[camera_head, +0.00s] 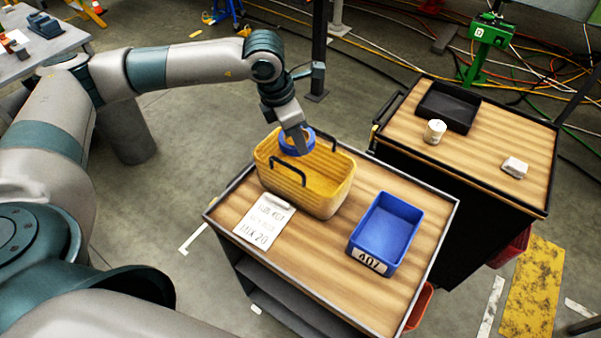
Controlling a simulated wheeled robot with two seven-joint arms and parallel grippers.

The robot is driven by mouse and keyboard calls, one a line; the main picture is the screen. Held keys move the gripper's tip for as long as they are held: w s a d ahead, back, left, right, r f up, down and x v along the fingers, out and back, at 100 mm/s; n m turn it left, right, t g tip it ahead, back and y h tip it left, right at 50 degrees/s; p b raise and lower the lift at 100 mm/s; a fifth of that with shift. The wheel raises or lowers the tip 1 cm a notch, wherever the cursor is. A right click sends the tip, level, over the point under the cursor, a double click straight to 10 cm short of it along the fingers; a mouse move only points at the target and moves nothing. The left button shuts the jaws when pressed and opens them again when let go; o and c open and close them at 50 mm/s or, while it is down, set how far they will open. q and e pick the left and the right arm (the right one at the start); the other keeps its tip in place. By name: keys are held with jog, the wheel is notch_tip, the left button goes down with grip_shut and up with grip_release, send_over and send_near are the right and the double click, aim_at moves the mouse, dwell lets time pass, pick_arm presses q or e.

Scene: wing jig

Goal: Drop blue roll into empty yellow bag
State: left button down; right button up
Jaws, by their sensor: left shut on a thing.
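The yellow bag (315,197) stands upright on the near wooden-topped cart, with its top open and two dark handles up. Inside it I see only bare yellow floor and walls; part of the inside is hidden by the roll and handles. My left gripper (297,145) points down at the bag's back left part. It is shut on the blue roll (287,150), a ring shape, held at about the height of the bag's rim. I cannot tell whether the roll touches the bag. My right gripper is not in view.
An empty-looking blue bin (387,233) with a label stands right of the bag on the near cart (312,254). A paper sheet (264,221) lies in front of the bag. A second cart (491,165) holds a black tray (449,107), a white roll (435,131) and a small white item (514,167).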

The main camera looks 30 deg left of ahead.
pick_arm(q)
jog(key=shift+f, duration=0.8)
jog(key=c, duration=1.7)
grip_release()
jog(key=shift+a+r+b, duration=0.1)
jog(key=shift+r+b, duration=0.2)
jog(key=shift+b+v, duration=2.95)
jog(key=shift+v, duration=5.45)
